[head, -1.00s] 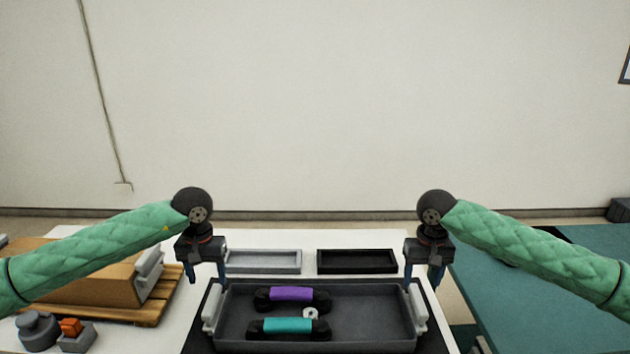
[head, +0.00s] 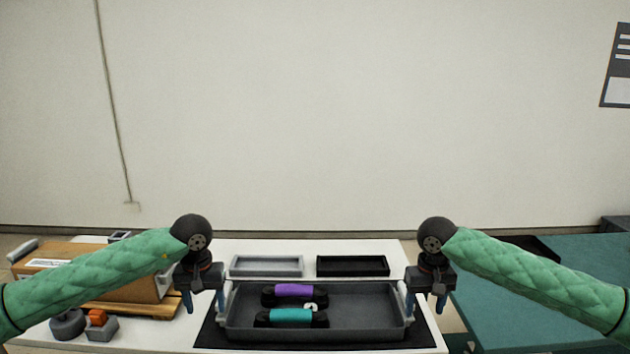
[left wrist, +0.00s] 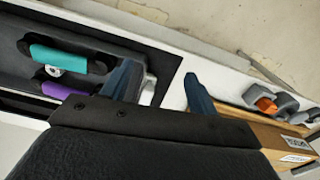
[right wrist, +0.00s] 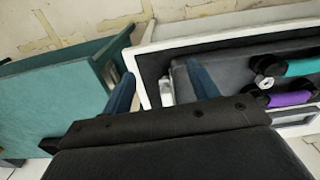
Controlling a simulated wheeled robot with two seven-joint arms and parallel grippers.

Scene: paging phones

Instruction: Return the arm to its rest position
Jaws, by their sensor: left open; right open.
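My left gripper (head: 204,300) hangs open and empty at the left end of the dark grey tray (head: 365,331). Its blue fingers also show apart in the left wrist view (left wrist: 162,85). My right gripper (head: 426,302) hangs open and empty at the tray's right end; its fingers show apart in the right wrist view (right wrist: 163,85). Each gripper is beside a light grey tray handle; I cannot tell if they touch.
A grey shallow tray (head: 267,266) and a black one (head: 352,266) sit behind on the white table (head: 300,246). At left are a cardboard box (head: 125,289) on a wooden pallet, and a grey block with an orange piece (head: 97,317). A teal table (head: 560,290) stands right.

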